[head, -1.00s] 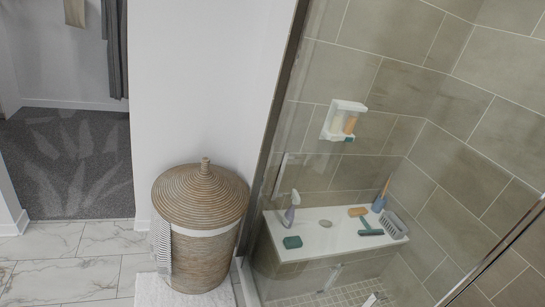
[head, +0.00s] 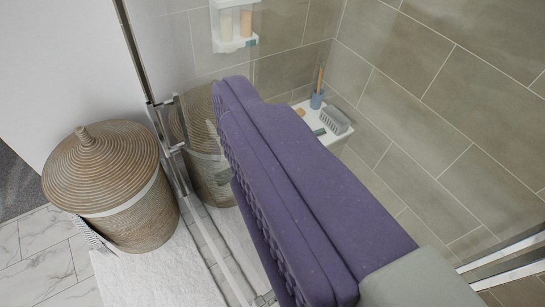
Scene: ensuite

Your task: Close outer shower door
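The shower's glass (head: 181,60) stands right of the basket in the head view. It is clear and faintly reflects the basket. A slim upright metal edge (head: 134,47) runs down its left side, with a metal handle-like fitting (head: 168,128) lower down. I cannot tell which pane is the outer door or how far it stands open. My gripper (head: 228,98), purple with knobbly pads, reaches up across the middle, its tips right of the fitting. Nothing shows held in it. Its finger gap is not clear, and it hides part of the glass and shower floor. I cannot tell whether it touches the glass.
A lidded wicker basket (head: 110,185) stands left of the glass, close to the metal edge. A white mat (head: 150,280) lies in front of it. Inside are a bench with a grey caddy (head: 336,121) and a wall dispenser (head: 234,25). A metal rail (head: 505,262) crosses lower right.

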